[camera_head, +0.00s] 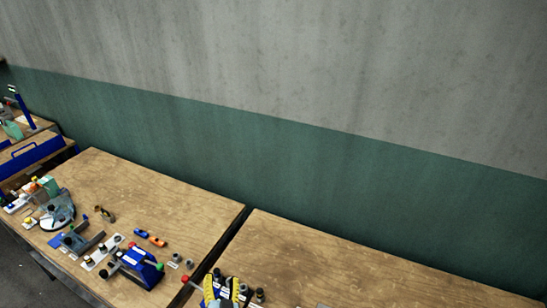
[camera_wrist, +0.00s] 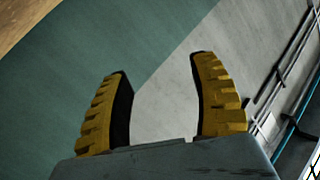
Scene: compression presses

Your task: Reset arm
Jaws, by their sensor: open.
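My gripper (camera_wrist: 157,66) shows in the wrist view with two yellow, ridged fingers with dark inner pads. The fingers stand well apart and nothing is between them. The rest of my arm is out of that view.
A wooden table (camera_head: 150,200) on the left bears a blue press device (camera_head: 141,266), a grey clamp-like device (camera_head: 82,238), orange pieces (camera_head: 149,238) and small parts. The right wooden table (camera_head: 340,275) is mostly clear. A wall (camera_head: 300,150) runs behind both.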

